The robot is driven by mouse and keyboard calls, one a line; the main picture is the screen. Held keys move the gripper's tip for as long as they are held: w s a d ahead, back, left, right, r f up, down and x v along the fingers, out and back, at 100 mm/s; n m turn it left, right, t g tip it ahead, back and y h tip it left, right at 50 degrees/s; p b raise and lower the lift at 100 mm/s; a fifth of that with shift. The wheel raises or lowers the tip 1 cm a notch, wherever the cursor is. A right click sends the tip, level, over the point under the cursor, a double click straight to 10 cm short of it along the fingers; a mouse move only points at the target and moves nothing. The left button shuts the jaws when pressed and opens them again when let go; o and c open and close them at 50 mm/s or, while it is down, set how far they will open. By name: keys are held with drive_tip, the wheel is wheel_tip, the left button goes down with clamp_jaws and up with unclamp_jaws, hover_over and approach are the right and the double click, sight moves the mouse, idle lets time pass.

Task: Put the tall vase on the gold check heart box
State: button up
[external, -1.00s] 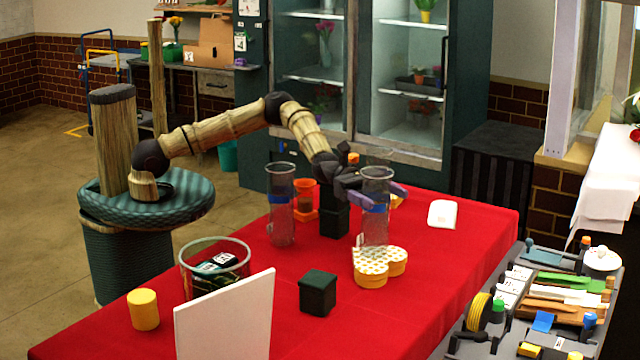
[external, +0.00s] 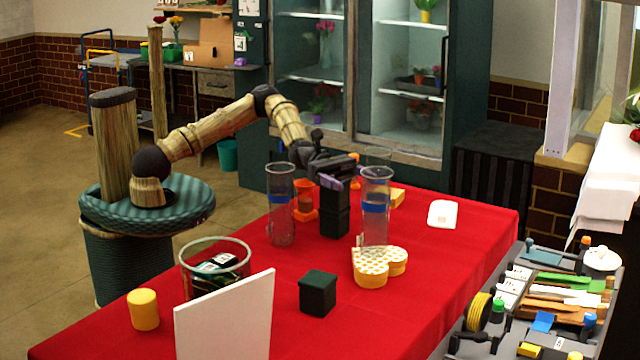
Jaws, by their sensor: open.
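Two tall clear vases with blue bands show in the external view. One vase (external: 375,222) stands upright at the gold check heart box (external: 371,275), its lower end at the back of the box's top and seemingly resting on it. The other vase (external: 281,222) stands upright on the red cloth farther left. My gripper (external: 340,172) is open and empty, above and to the left of the vase at the box, apart from it. The fingertips are small and partly hidden by the gripper body.
A tall dark green box (external: 334,212) stands between the vases, with an orange object (external: 304,200) behind. A small dark green box (external: 318,293), glass bowl (external: 214,266), yellow cylinder (external: 143,309) and white panel (external: 225,318) stand nearer.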

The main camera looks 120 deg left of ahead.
drive_tip(key=shift+s+a, duration=0.25)
drive_tip(key=shift+s, duration=0.35)
